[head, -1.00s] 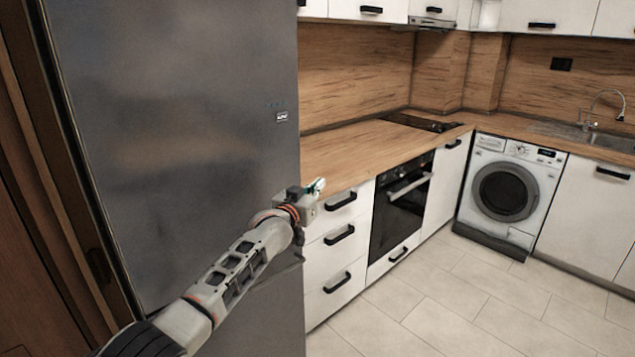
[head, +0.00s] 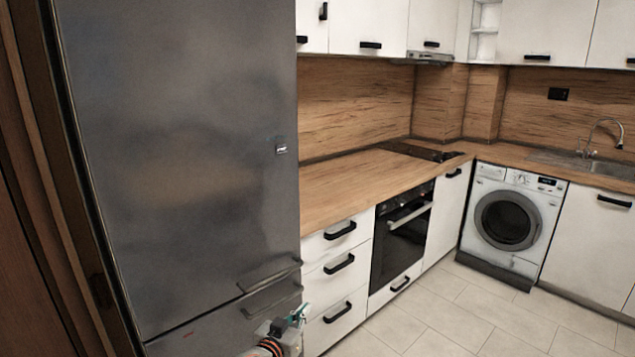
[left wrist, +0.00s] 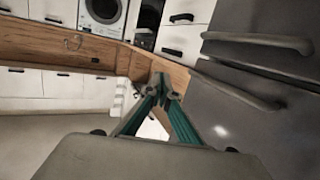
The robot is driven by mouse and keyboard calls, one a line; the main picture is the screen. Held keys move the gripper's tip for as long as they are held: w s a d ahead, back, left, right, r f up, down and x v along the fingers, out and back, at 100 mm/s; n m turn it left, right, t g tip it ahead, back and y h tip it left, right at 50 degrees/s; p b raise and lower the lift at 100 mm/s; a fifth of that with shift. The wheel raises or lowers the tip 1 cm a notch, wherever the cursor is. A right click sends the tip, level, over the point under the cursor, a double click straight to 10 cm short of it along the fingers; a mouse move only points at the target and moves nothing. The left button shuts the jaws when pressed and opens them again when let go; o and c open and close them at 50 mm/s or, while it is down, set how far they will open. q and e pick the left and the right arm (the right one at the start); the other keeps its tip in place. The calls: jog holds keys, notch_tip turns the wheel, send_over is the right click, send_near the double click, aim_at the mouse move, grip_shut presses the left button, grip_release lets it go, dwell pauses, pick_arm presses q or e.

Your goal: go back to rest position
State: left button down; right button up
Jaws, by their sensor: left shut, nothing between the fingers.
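My left gripper (head: 299,316) is low in the head view, at the bottom edge, in front of the drawers and just right of the fridge's lower handles. In the left wrist view its two green-sided fingers (left wrist: 167,92) meet at the tips, shut with nothing between them. Most of my left arm is out of the head view. My right gripper is not in view.
The grey fridge (head: 190,150) stands close on the left with two bar handles (head: 270,278). White drawers (head: 338,262), an oven (head: 400,225) and a washing machine (head: 506,215) line the counter (head: 345,185). The tiled floor (head: 470,315) ahead is clear.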

pick_arm(q)
jog(key=s+a+f+g+y, duration=0.1)
jog(key=s+a+f, duration=0.4)
jog(key=s, duration=0.8)
jog(key=s+a+f+g+y, duration=0.1)
jog(key=s+a+f, duration=0.4)
jog(key=s, duration=0.8)
jog(key=s+a+f+g+y, duration=0.1)
jog(key=s+a+f, duration=0.5)
jog(key=s, duration=0.7)
jog(key=shift+s+a+g, duration=0.25)
jog(key=shift+g, duration=0.25)
